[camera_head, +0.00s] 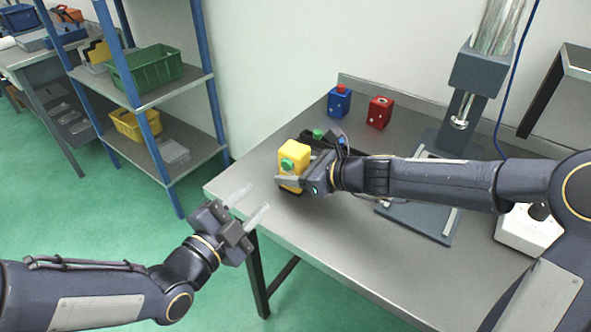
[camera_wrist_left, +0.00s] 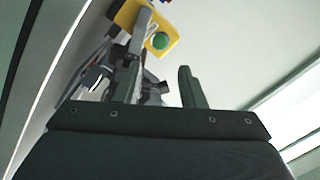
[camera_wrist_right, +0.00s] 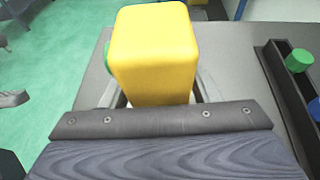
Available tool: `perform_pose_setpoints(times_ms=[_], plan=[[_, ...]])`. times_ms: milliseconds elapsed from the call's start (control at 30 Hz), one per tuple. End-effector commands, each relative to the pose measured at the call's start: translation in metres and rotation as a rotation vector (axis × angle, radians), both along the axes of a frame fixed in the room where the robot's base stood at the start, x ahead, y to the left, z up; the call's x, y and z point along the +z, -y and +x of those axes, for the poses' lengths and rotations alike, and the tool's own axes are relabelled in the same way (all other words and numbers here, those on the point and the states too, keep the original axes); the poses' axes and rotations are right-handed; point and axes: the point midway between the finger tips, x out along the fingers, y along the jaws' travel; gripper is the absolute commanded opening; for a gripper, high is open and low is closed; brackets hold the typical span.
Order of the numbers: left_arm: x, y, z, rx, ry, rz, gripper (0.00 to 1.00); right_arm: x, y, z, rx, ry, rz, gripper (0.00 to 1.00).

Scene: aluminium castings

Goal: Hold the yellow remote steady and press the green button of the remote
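The yellow remote (camera_head: 297,149) is a yellow block at the table's front left. Its green button (camera_head: 287,163) is on a side face turned toward my left gripper. My right gripper (camera_head: 299,181) is shut on the remote's sides; the block fills the space between its fingers in the right wrist view (camera_wrist_right: 155,50). I cannot tell whether the remote touches the table. My left gripper (camera_head: 246,204) is open and empty, off the table's left edge, apart from the remote. The left wrist view shows the remote (camera_wrist_left: 126,14) and button (camera_wrist_left: 160,41) beyond its fingers.
A blue block with a red button (camera_head: 339,103) and a red block (camera_head: 379,113) stand at the back. A dark tray (camera_wrist_right: 282,82) holding green and blue pieces is beside the remote. A grey press stand (camera_head: 455,125) is to the right. Shelving (camera_head: 140,95) stands left.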

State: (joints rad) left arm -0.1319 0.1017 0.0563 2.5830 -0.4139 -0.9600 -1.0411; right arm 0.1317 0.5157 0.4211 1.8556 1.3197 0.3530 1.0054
Motion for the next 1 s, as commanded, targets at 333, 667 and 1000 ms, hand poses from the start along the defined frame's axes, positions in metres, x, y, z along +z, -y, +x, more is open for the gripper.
perform_pose_setpoints(times_ms=[333, 667, 1000], plan=[[0.0, 0.0, 0.0, 0.0, 0.0, 0.0, 0.27, 0.0, 0.0002, -0.0001, 0.0, 0.0, 0.0, 0.19], [0.0, 0.0, 0.0, 0.0, 0.0, 0.0, 0.0, 0.0, 0.0002, -0.0001, 0.0, 0.0, 0.0, 0.19], [0.0, 0.0, 0.0, 0.0, 0.0, 0.0, 0.0, -0.0001, 0.0002, -0.0001, 0.0, 0.0, 0.0, 0.19]])
